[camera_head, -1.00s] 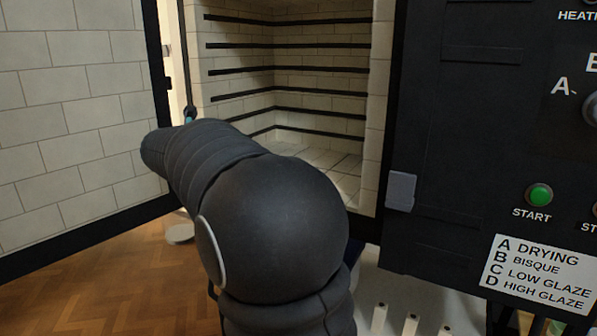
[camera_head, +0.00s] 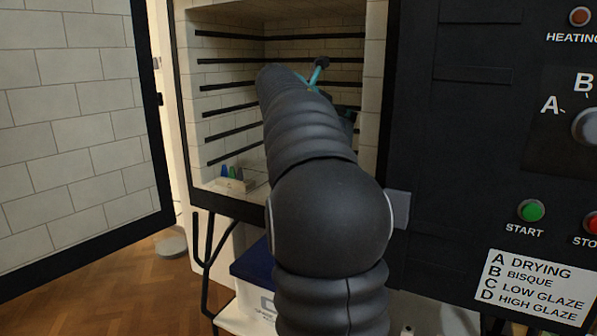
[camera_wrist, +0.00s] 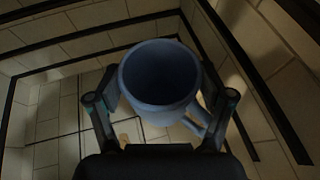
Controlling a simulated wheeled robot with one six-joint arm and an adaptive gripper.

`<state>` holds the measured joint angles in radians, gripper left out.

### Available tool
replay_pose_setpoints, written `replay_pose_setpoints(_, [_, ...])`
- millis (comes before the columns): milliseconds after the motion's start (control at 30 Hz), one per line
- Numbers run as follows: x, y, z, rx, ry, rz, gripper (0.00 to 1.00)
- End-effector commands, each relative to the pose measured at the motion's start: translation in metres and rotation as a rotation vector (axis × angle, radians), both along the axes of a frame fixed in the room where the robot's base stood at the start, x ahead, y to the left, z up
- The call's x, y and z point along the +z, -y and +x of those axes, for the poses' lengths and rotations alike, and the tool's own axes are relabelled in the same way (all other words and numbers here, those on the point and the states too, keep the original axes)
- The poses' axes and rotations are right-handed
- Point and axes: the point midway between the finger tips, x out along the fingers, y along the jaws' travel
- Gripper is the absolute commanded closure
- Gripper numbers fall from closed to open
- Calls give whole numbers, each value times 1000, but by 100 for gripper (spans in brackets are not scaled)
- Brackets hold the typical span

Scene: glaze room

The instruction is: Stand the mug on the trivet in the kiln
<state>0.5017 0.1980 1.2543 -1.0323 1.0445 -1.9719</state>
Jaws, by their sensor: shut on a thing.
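The blue-grey mug (camera_wrist: 160,82) is held between the two fingers of my gripper (camera_wrist: 162,98) in the wrist view. I look down into its open mouth; its handle points to the lower right. In the head view my gripper (camera_head: 319,72) shows only in part inside the open kiln (camera_head: 228,100), behind my arm, and the mug cannot be made out there. In the wrist view the mug is over the kiln's tiled floor (camera_wrist: 55,125), with walls around it. I cannot make out the trivet; a small pale patch (camera_wrist: 128,130) beside the mug is too dark to identify.
Small coloured cones (camera_head: 231,173) stand at the kiln's front left. The kiln door (camera_head: 75,130) is swung open to the left. Dark ridges line the kiln walls. The control panel (camera_head: 480,130) is to the right, and a blue-lidded box (camera_head: 252,270) is below.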

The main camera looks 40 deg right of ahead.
Motion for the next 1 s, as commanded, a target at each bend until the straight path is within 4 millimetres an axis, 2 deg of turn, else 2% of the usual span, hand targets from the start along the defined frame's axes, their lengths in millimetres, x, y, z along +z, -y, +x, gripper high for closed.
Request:
replay_pose_setpoints(300, [-38,-46,44,7,-4,0,67])
replay_pose_setpoints(500, [-58,-69,66,3,-3,-1,67])
replay_pose_setpoints(767, [-68,-78,73,2,-1,-1,67])
replay_pose_setpoints(1000, [-100,-78,73,2,-2,0,67])
